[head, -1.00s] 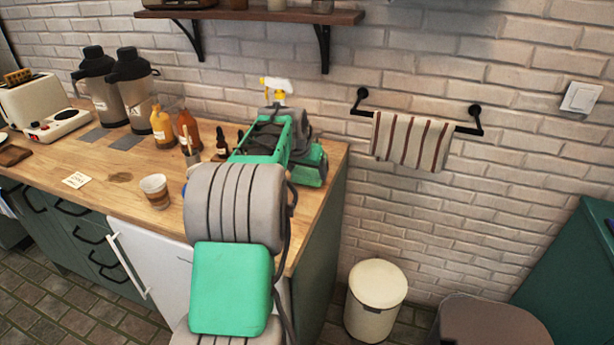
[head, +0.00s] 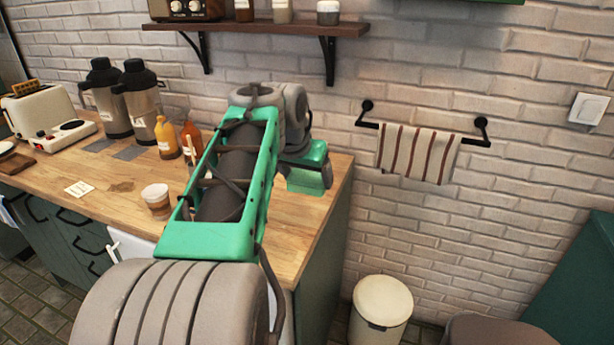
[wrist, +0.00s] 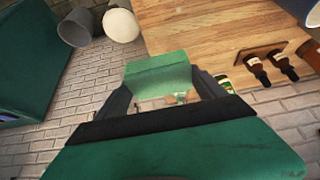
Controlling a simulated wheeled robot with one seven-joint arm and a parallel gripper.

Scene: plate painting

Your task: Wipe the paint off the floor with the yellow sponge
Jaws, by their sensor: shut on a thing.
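My gripper (wrist: 160,97) is shut on a block (wrist: 158,76) whose visible faces are green in the wrist view. No yellow shows on it, so I cannot tell for sure that it is the yellow sponge. The tiled floor (head: 22,322) shows only in small parts at the lower left and near the bin. I see no paint on those parts.
The counter (head: 95,182) carries a paper cup (head: 156,198), a yellow bottle (head: 166,137), flasks and a toaster (head: 40,113). A dark stain (head: 121,187) marks its top. A white bin (head: 380,312) stands right of the counter. A striped towel (head: 417,152) hangs on the wall.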

